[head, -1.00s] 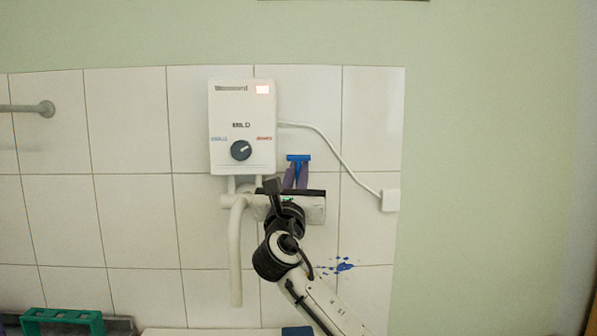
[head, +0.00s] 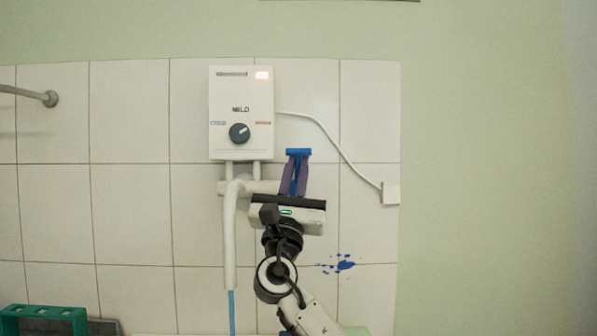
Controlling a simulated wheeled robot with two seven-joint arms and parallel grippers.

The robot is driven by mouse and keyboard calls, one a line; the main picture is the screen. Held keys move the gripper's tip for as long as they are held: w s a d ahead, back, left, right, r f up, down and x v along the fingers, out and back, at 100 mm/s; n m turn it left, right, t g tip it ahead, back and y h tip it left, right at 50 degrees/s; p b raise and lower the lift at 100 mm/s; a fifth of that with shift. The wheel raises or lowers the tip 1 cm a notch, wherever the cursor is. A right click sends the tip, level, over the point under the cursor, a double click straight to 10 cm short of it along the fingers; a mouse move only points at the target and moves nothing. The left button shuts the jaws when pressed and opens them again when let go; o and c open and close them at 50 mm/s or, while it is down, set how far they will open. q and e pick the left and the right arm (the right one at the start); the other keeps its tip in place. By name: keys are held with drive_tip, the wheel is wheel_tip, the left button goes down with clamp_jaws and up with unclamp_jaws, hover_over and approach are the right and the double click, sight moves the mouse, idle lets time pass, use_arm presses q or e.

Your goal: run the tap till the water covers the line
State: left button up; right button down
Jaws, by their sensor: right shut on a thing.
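A white water heater box (head: 241,92) with a dark dial and a lit red lamp hangs on the tiled wall. Under it is the tap's white spout pipe (head: 230,240), pointing down. A thin blue stream of water (head: 231,312) runs from its end and leaves the bottom of the picture. The blue tap handle (head: 298,152) stands right of the pipes. My right gripper (head: 296,164) reaches up from below, its purple fingers shut on the handle. The vessel and its line are out of view. My left gripper is not in view.
A green rack (head: 42,318) stands at the bottom left. A white cable runs from the heater to a wall socket box (head: 391,192). Blue paint splashes (head: 345,263) mark the tiles. A grey wall rail (head: 48,98) juts in at the left.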

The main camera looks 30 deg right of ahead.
drive_tip(key=shift+s+a+f, duration=0.25)
drive_tip(key=shift+s+f, duration=0.05)
drive_tip(key=shift+f, duration=0.3)
idle(0.3)
drive_tip(key=c, duration=1.8)
unclamp_jaws()
drive_tip(key=shift+s, duration=0.15)
drive_tip(key=b+v, duration=0.1)
drive_tip(key=v, duration=0.6)
drive_tip(key=shift+s+a+f, duration=0.1)
drive_tip(key=shift+s, duration=0.05)
